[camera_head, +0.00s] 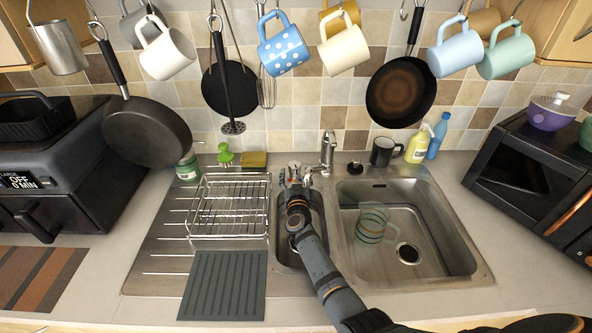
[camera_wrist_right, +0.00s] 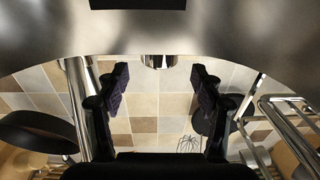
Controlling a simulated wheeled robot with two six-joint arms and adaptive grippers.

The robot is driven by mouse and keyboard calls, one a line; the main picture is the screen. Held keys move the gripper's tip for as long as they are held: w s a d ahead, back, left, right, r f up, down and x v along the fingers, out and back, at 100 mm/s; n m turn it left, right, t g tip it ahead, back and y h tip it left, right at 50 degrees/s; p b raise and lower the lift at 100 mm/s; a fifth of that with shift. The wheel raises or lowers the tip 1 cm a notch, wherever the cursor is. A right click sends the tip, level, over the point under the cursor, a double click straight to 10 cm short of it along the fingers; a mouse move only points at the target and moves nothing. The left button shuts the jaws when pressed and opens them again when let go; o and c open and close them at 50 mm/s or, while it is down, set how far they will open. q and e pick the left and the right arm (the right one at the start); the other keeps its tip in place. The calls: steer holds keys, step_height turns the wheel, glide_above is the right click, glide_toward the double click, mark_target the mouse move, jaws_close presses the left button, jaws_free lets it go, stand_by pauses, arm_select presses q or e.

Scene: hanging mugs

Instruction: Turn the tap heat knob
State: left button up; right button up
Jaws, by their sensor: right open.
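The chrome tap (camera_head: 327,150) stands upright at the back edge of the sink. My right gripper (camera_head: 295,172) is just left of it, over the back of the small middle basin. In the right wrist view my right gripper (camera_wrist_right: 160,78) is open, its dark finger pads apart with nothing held. A short chrome cylinder (camera_wrist_right: 158,61) shows beyond and between the fingertips; it may be the heat knob, but I cannot tell for sure. The tap's tall column (camera_wrist_right: 77,105) is left of the fingers there. My left gripper is out of view.
A wire dish rack (camera_head: 229,205) stands close left of my right arm. A striped glass mug (camera_head: 373,224) lies in the large basin (camera_head: 440,235). A dark mug (camera_head: 384,152) and bottles stand behind it. Several mugs and pans hang above.

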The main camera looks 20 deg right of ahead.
mark_target(295, 169)
steer(key=b+x, duration=0.1)
steer(key=x, duration=0.1)
steer(key=b+x, duration=0.1)
steer(key=x, duration=0.1)
steer(key=shift+w+d+f, duration=0.1)
steer(key=shift+w+f, duration=0.1)
steer(key=shift+f, duration=0.05)
steer(key=shift+w+r, duration=0.2)
steer(key=shift+r, duration=0.05)
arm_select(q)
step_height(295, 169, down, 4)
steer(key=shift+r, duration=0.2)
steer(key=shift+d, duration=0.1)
arm_select(e)
steer(key=shift+d, duration=0.1)
